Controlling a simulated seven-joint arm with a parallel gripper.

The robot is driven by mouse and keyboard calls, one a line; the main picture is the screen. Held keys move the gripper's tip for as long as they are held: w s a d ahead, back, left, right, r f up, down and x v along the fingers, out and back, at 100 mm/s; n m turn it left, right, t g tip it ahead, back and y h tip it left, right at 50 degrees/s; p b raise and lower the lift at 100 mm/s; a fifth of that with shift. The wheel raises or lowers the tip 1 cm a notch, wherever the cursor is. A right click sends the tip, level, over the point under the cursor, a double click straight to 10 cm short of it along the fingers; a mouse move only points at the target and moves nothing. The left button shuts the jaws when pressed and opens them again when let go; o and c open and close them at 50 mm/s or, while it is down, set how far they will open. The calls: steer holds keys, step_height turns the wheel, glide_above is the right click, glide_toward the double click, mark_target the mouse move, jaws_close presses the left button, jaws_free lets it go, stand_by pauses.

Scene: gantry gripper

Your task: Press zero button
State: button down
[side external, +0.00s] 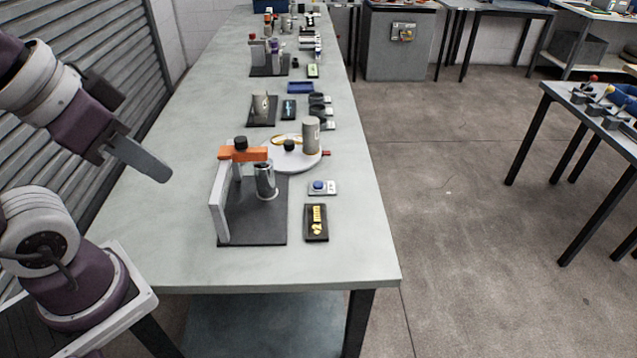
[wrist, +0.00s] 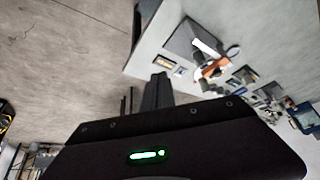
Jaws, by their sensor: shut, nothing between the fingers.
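A blue button (side external: 319,186) on a small white plate sits on the long grey table, right of the gantry stand. It appears small in the wrist view (wrist: 180,71). A black display (side external: 316,222) with yellow characters lies just in front of it; I cannot read it clearly. The gantry stand has a dark base (side external: 265,235), a white post and an orange arm (side external: 243,154), with a silver cylinder (side external: 265,181) below the arm. My gripper (side external: 160,172) is shut and empty, raised left of the stand, well away from the button. The wrist view shows its dark fingers (wrist: 157,90).
Behind the button stands a white round plate (side external: 307,162) with a grey cylinder (side external: 311,134) and a black knob. More fixtures and small displays line the table farther back. The table's near end (side external: 300,275) is bare. A shutter wall (side external: 90,50) runs along the left.

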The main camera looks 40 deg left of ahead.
stand_by(0.4)
steer(key=n+t, duration=0.4)
steer(key=n, duration=0.4)
glide_above(315, 185)
step_height(315, 185, down, 20)
steer(key=f, duration=0.1)
steer(key=shift+d+r, duration=0.1)
steer(key=shift+r, duration=0.15)
steer(key=shift+f, duration=4.4)
